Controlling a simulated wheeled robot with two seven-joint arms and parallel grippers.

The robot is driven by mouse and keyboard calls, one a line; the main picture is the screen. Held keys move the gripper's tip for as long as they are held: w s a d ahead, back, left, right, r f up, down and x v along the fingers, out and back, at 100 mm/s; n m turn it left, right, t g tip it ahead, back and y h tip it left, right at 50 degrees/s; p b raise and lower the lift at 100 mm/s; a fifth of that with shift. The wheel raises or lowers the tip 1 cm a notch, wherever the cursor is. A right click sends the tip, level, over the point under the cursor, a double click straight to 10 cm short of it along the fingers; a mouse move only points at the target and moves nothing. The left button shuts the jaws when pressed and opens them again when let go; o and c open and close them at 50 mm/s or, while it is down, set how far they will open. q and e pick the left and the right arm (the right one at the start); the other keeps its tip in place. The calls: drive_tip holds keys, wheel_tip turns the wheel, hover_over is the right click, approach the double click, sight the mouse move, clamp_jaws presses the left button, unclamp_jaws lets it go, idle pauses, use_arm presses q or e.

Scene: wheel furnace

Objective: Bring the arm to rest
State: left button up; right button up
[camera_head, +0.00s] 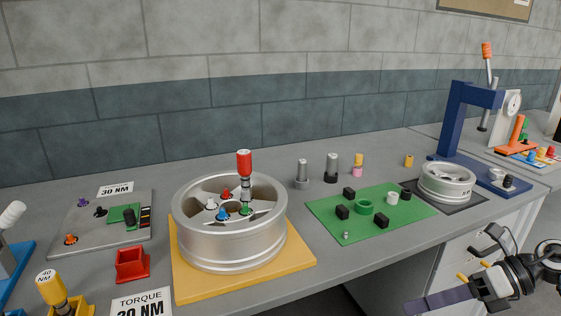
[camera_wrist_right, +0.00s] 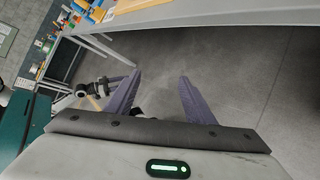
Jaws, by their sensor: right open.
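My right gripper (camera_head: 438,299) hangs at the lower right of the head view, in front of the bench's front edge. Its purple fingers point left in that view. In the right wrist view the gripper (camera_wrist_right: 160,77) is open, with two separated purple fingers and only grey floor between them. It holds nothing and touches nothing that I can see. My left gripper is in neither view.
The grey bench (camera_head: 330,247) carries a large silver wheel (camera_head: 228,240) on a yellow board (camera_head: 195,288), a green mat (camera_head: 325,212), a small wheel (camera_head: 446,184) and a blue press (camera_head: 455,120). White drawers (camera_head: 470,235) stand behind the right gripper. Open floor (camera_wrist_right: 240,75) lies beyond its fingers.

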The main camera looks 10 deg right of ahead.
drive_tip(key=w+d+r+m+t+h, duration=0.1)
drive_tip(key=w+d+r+m+t, duration=0.3)
drive_tip(key=w+r+m+t, duration=0.35)
drive_tip(key=w+d+r+m+t, duration=0.4)
drive_tip(key=w+r+m+t, duration=0.2)
drive_tip(key=w+r, duration=0.15)
drive_tip(key=w+d+m+t+h, duration=0.3)
drive_tip(key=d+m+h, duration=0.8)
drive_tip(key=d+m, duration=0.25)
drive_tip(key=s+d+f+m+g+h, duration=0.2)
drive_tip(key=d+f+m+g+h, duration=0.35)
drive_tip(key=d+m, duration=0.2)
drive_tip(key=s+a+f+g+y, duration=0.15)
drive_tip(key=s+a+f, duration=0.35)
drive_tip(key=a+f, duration=0.65)
drive_tip(key=s+a+f+g+y, duration=0.1)
drive_tip(key=s+a+f+y, duration=0.3)
drive_tip(key=a+f, duration=0.75)
drive_tip(key=s+a+f+m+g+y, duration=0.1)
drive_tip(key=s+a+f+m, duration=0.1)
drive_tip(key=s+a+f, duration=0.4)
drive_tip(key=s+a+f+m+g+y, duration=0.1)
drive_tip(key=s+a+f, duration=0.6)
drive_tip(key=s+a, duration=0.8)
drive_tip(key=shift+s+a+f+m+g+y, duration=0.3)
drive_tip(key=shift+s+g+y, duration=0.3)
drive_tip(key=shift+s, duration=0.65)
